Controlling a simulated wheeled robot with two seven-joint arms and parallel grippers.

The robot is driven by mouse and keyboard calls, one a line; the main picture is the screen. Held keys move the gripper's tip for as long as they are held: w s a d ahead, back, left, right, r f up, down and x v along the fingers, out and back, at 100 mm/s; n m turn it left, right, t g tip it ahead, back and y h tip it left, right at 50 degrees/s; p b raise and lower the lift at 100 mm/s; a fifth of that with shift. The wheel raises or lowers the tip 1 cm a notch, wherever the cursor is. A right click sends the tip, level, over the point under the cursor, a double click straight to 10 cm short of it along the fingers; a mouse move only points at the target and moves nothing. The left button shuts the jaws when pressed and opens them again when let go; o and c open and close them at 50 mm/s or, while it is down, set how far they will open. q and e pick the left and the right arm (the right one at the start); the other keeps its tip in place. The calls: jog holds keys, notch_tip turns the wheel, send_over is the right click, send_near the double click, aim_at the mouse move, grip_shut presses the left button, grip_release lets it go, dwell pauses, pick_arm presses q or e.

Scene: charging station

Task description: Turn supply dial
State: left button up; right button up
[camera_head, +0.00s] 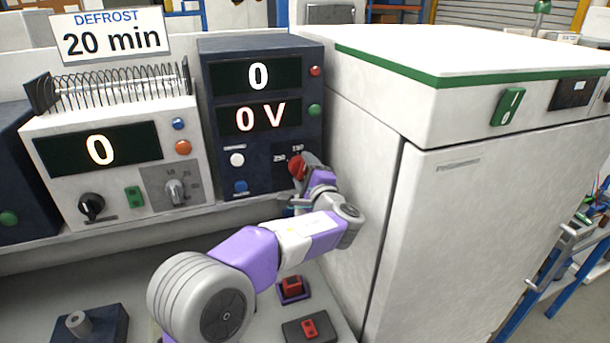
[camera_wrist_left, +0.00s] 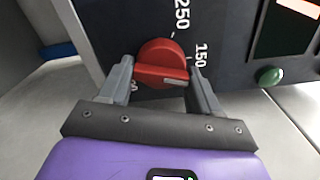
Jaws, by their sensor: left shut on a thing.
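The supply dial (camera_wrist_left: 162,62) is a red round knob with a grip bar, on the front of the dark blue supply unit (camera_head: 217,75). In the left wrist view its scale shows 250 and 150. The dial also shows in the head view (camera_head: 297,167), partly hidden by my gripper. The unit's displays read 0 (camera_head: 259,76) and 0 V (camera_head: 260,117). My left gripper (camera_wrist_left: 160,85) has its two fingers on either side of the dial and is shut on it. My right gripper is in neither view.
A white unit (camera_head: 120,175) with a 0 display and knobs stands to the left, under a "DEFROST 20 min" sign (camera_head: 110,34). A large white cabinet (camera_head: 480,220) stands close on the right. Red switches (camera_head: 308,329) lie on the bench below my arm.

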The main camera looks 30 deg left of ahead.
pick_arm(q)
jog(key=o, duration=1)
jog(key=shift+c, duration=0.2)
jog(key=v, duration=0.7)
jog(key=shift+s+d, duration=0.2)
